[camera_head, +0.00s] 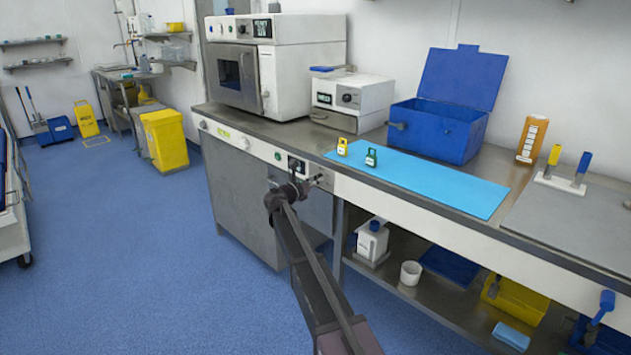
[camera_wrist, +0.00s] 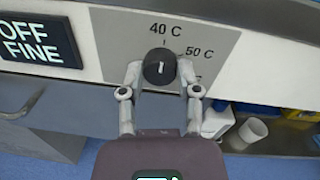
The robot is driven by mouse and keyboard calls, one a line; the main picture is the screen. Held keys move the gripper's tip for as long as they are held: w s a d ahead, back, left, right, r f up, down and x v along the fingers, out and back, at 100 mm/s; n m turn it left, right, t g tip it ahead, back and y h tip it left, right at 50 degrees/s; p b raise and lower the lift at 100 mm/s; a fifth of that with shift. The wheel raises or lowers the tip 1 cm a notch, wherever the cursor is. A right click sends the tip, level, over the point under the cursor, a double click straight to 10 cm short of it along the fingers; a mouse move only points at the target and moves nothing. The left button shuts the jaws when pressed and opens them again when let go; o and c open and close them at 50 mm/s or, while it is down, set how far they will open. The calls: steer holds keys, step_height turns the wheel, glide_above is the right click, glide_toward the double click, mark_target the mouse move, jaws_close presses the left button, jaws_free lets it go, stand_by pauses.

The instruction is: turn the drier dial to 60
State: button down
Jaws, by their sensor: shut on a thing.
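The drier dial (camera_wrist: 160,66) is a round black knob on the white front panel, in the upper middle of the wrist view. A short white mark on its face points roughly up, towards the 40 C label (camera_wrist: 167,29). The 50 C label (camera_wrist: 200,52) is at its upper right. A third label at the lower right is mostly hidden by my right finger. My gripper (camera_wrist: 160,72) is shut on the dial, one finger on each side. In the head view my gripper (camera_head: 312,182) is at the bench front, and the dial cannot be made out there.
A display reading OFF FINE (camera_wrist: 38,42) is left of the dial. Above on the bench stand a white oven (camera_head: 285,60), a blue mat (camera_head: 430,180) with two small weights, and an open blue box (camera_head: 435,130). A bottle (camera_head: 372,242) and white cup (camera_head: 411,272) stand on the shelf below.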

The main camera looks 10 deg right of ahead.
steer(key=shift+d+m, duration=0.1)
steer(key=shift+m, duration=0.3)
steer(key=m, duration=1.2)
steer(key=m+g+h+b, duration=0.1)
steer(key=m, duration=1.1)
steer(key=shift+f, duration=0.15)
steer(key=shift+c, duration=1.5)
jaws_free()
